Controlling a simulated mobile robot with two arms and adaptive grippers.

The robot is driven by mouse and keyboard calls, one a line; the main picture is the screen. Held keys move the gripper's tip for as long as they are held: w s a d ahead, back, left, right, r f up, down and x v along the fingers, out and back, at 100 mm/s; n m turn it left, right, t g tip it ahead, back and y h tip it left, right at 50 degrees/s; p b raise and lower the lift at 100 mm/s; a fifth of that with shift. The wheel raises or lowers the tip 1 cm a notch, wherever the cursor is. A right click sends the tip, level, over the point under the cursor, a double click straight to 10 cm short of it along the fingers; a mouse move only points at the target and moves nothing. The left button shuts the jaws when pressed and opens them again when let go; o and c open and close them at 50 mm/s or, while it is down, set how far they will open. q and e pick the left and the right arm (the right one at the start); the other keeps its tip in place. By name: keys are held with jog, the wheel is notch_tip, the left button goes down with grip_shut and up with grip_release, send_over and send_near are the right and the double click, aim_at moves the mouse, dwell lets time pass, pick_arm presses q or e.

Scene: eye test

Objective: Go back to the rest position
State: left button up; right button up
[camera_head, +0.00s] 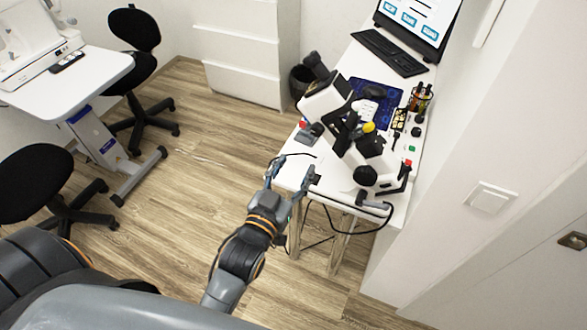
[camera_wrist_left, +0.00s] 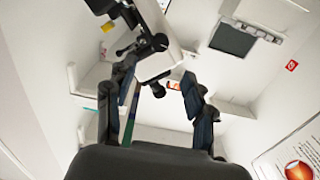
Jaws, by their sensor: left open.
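My left gripper (camera_head: 295,172) is open, with its two fingers apart and nothing seen between them. It is at the near left end of the white desk (camera_head: 290,177), in front of the black-and-white eye-test instrument (camera_head: 327,101). In the left wrist view my left gripper (camera_wrist_left: 158,75) shows its two dark fingers spread. Parts of a black-and-white device (camera_wrist_left: 150,50) show beyond them; I cannot tell whether they touch it. My right gripper is not in view.
The desk also holds a monitor (camera_head: 419,18), a keyboard (camera_head: 389,52), a blue mat (camera_head: 388,97) and small bottles (camera_head: 420,98). Black chairs (camera_head: 134,28) and a white table (camera_head: 90,75) stand at the left. A wall (camera_head: 480,130) bounds the right. Wooden floor (camera_head: 205,165) is clear between.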

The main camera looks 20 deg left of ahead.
pick_arm(q)
jog(key=s+d+f+g, duration=0.1)
jog(key=s+f+g, duration=0.2)
jog(key=f, duration=0.9)
jog(key=s+d+f+m+g+h, duration=0.1)
jog(key=s+f+g, duration=0.2)
jog(key=f, duration=0.8)
jog(key=s+f+g, duration=0.3)
jog(key=s+f, duration=0.1)
jog(key=f, duration=0.8)
jog(key=s+a+f+g, duration=0.2)
jog(key=s+f, duration=0.4)
jog(key=s, duration=0.3)
jog(key=s+a+f+g+y, duration=0.1)
jog(key=s+a+f+g, duration=0.2)
jog(key=s+f, duration=0.4)
jog(key=s+a+f+g, duration=0.3)
jog(key=s+f, duration=0.4)
jog(key=s, duration=0.5)
jog(key=shift+s+m+y, duration=0.3)
jog(key=shift+m, duration=0.1)
